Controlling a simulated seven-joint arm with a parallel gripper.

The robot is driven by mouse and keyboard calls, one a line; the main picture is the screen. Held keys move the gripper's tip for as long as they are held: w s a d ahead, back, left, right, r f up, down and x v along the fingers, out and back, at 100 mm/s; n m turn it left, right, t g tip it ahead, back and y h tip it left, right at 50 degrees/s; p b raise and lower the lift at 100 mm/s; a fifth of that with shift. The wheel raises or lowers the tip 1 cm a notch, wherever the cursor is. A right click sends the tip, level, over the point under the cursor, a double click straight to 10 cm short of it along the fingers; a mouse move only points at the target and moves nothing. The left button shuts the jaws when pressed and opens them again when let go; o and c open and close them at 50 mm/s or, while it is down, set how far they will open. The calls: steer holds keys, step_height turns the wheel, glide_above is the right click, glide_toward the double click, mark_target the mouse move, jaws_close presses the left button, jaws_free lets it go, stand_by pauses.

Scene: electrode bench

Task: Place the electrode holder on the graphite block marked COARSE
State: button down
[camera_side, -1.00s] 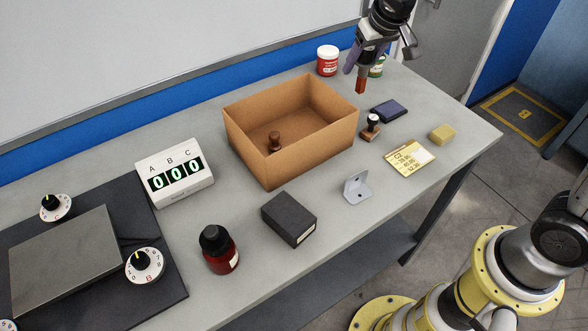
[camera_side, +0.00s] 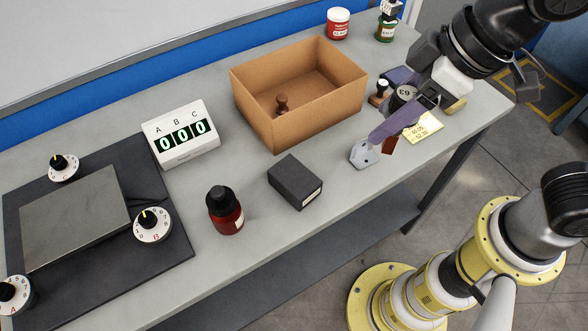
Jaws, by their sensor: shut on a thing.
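My gripper (camera_side: 388,136) is over the right part of the table, close to the grey metal bracket (camera_side: 362,154). Its purple fingers are shut on a small reddish-brown piece (camera_side: 390,146), mostly hidden by a finger. I cannot tell if this piece is the electrode holder, or whether it touches the bracket or the table. A dark block (camera_side: 295,182) with a pale label on its end lies at the front middle of the table; its label is too small to read. No readable COARSE mark shows.
An open cardboard box (camera_side: 252,110) holds a brown knobbed piece (camera_side: 282,104). A display (camera_side: 182,134) reads 000. A dark red bottle (camera_side: 225,213) stands near the front edge. A grey plate (camera_side: 75,218) with dials is at left. A red-labelled jar (camera_side: 338,23) stands behind.

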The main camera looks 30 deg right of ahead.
steer(key=shift+w+a+f, duration=1.6)
steer(key=shift+w+f, duration=0.1)
steer(key=shift+f, duration=0.45)
steer(key=shift+w+a+f, duration=1.65)
steer(key=shift+w+f, duration=0.05)
steer(key=shift+f, duration=0.45)
steer(key=shift+w+a+f, duration=1.6)
steer(key=shift+w+f, duration=0.1)
steer(key=shift+f, duration=0.45)
steer(key=shift+f, duration=0.2)
steer(key=shift+c, duration=1)
jaws_free()
steer(key=shift+r, duration=0.1)
steer(key=shift+s+r, duration=0.1)
steer(key=shift+r, duration=0.2)
steer(key=v, duration=1.1)
steer(key=shift+s+r, duration=0.2)
steer(key=shift+r, duration=0.05)
